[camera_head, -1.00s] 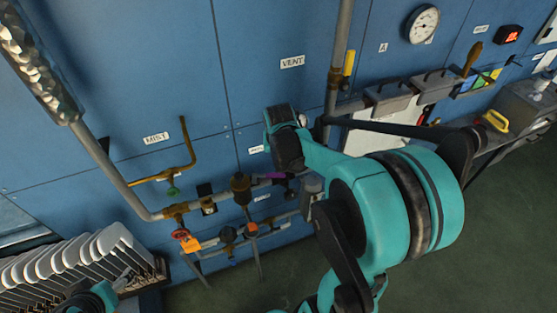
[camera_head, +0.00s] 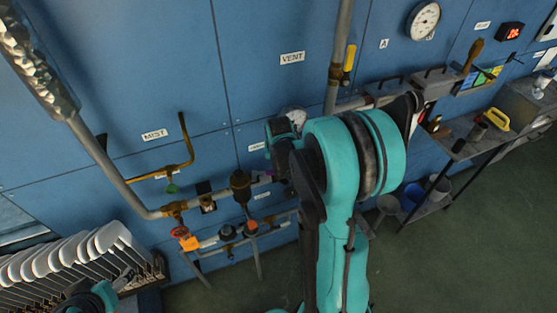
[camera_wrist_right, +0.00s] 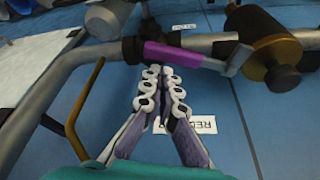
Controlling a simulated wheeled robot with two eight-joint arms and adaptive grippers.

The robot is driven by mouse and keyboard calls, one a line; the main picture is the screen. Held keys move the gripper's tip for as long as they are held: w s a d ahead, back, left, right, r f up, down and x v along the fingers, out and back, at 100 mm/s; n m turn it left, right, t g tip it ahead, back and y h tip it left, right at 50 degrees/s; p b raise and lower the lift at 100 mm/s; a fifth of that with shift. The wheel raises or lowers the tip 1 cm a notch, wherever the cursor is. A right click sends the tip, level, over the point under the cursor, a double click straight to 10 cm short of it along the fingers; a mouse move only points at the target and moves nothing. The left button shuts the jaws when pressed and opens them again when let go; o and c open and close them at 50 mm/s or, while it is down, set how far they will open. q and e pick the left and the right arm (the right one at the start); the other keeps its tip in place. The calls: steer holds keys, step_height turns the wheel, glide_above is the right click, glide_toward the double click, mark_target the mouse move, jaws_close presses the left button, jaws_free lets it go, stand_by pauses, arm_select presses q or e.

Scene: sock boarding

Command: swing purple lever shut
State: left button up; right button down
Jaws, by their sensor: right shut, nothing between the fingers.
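The purple lever (camera_wrist_right: 184,57) runs roughly along the grey pipe in the right wrist view, its metal end beside the brass valve body (camera_wrist_right: 272,58). In the head view only a small bit of the purple lever (camera_head: 266,176) shows beside the brass valve (camera_head: 240,186); my right arm covers the rest. My right gripper (camera_wrist_right: 162,74) is shut and empty, fingertips just below the purple handle; I cannot tell whether they touch. In the head view it is hidden behind my arm. My left gripper (camera_head: 124,278) is at the lower left, too small to judge.
A label (camera_wrist_right: 197,125) lies on the blue panel behind my fingers. A yellow pipe (camera_head: 184,140), a red handwheel (camera_head: 180,232) and an orange tag (camera_head: 190,243) are left of the valve. A shelf (camera_head: 437,197) stands at right.

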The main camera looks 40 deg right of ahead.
steer(key=shift+w+d+f, duration=0.15)
steer(key=shift+w+f, duration=0.05)
steer(key=shift+f, duration=0.5)
steer(key=shift+s, duration=0.15)
steer(key=s+a+m+g+h+b, duration=0.1)
steer(key=s+a+m+g+b, duration=0.2)
steer(key=a+m, duration=0.5)
steer(key=s+m+b, duration=0.1)
steer(key=s+m, duration=0.1)
steer(key=m, duration=0.1)
steer(key=shift+a+m+h, duration=0.3)
steer(key=shift+a+h, duration=0.05)
steer(key=shift+h, duration=0.05)
steer(key=shift+a, duration=0.1)
stand_by(0.6)
steer(key=shift+r, duration=0.1)
